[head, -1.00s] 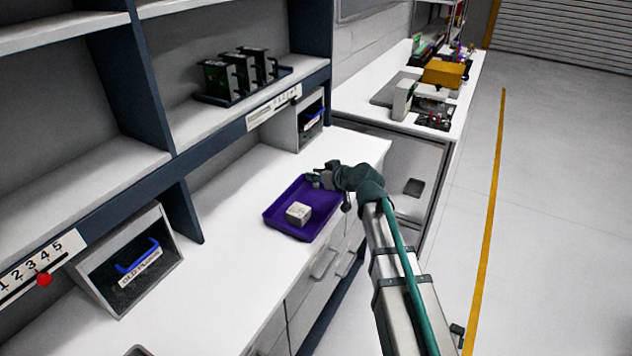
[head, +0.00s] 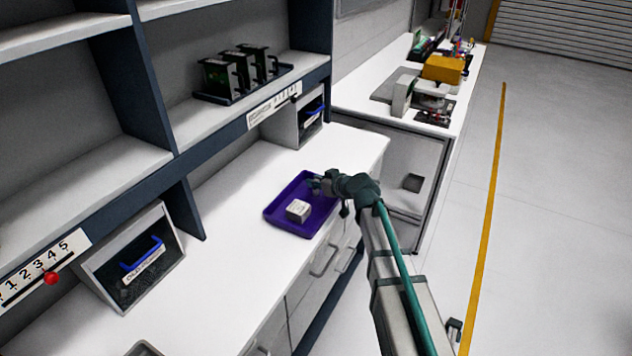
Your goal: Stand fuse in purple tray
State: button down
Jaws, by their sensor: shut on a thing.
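The purple tray (head: 283,219) lies on the white counter near its front edge. A small pale block (head: 298,210) sits in the tray towards its front; I cannot tell whether it is the fuse. My gripper (head: 314,183) is over the far right part of the tray, beyond the block. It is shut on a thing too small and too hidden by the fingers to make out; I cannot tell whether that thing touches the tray.
Dark modules (head: 240,70) stand on the shelf above. The counter left of the tray is clear.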

jog(key=shift+f, duration=0.15)
jog(key=c, duration=1.1)
grip_release()
jog(key=shift+o, duration=0.2)
jog(key=shift+r+p, duration=0.35)
jog(key=b+v, duration=0.3)
jog(key=v, duration=0.9)
jog(key=shift+f, duration=0.2)
jog(key=shift+d, duration=0.1)
